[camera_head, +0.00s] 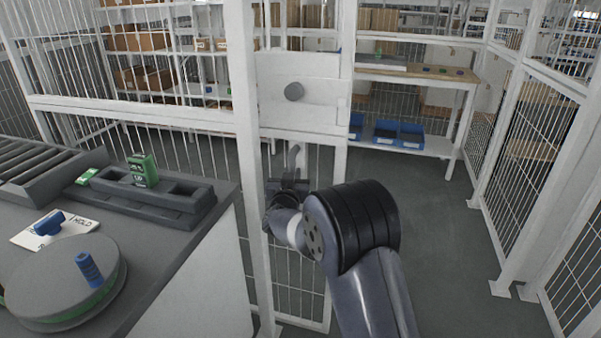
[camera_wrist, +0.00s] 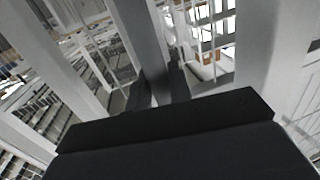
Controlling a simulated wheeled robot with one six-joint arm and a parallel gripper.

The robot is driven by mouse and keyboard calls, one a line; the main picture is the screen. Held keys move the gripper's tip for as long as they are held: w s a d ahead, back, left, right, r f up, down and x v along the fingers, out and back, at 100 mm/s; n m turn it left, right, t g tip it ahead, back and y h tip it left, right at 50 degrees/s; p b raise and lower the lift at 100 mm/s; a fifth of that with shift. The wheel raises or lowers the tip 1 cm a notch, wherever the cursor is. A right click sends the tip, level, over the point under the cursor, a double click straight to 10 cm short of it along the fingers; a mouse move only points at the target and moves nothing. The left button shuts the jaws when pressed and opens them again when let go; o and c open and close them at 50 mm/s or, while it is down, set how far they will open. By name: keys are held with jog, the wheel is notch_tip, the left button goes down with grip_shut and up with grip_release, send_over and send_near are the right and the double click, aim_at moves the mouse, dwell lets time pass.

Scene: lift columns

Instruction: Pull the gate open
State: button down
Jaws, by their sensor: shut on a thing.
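A curved grey handle (camera_head: 294,158) shows below the plate. My gripper (camera_head: 289,183) is at the lower part of this handle and shut on it. In the wrist view my dark fingers (camera_wrist: 160,88) close around a grey upright bar; the contact is partly hidden. My forearm covers part of the gate's lower right side. How far the gate stands open is hard to tell.
A grey worktop (camera_head: 150,240) with a round turntable (camera_head: 65,280) stands close at the left. A white post (camera_head: 247,130) rises beside the gate. Floor (camera_head: 430,220) is clear to the right, bounded by mesh fencing (camera_head: 545,150). Shelving with blue bins (camera_head: 398,134) stands behind.

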jog(key=shift+w+a+r, duration=0.1)
jog(key=shift+w+a, duration=0.1)
jog(key=shift+a, duration=0.45)
jog(key=c, duration=1.3)
grip_release()
jog(key=shift+c, duration=0.2)
jog(key=shift+s, duration=0.1)
jog(key=s, duration=1)
jog(key=shift+s+a, duration=0.3)
jog(key=shift+a, duration=0.1)
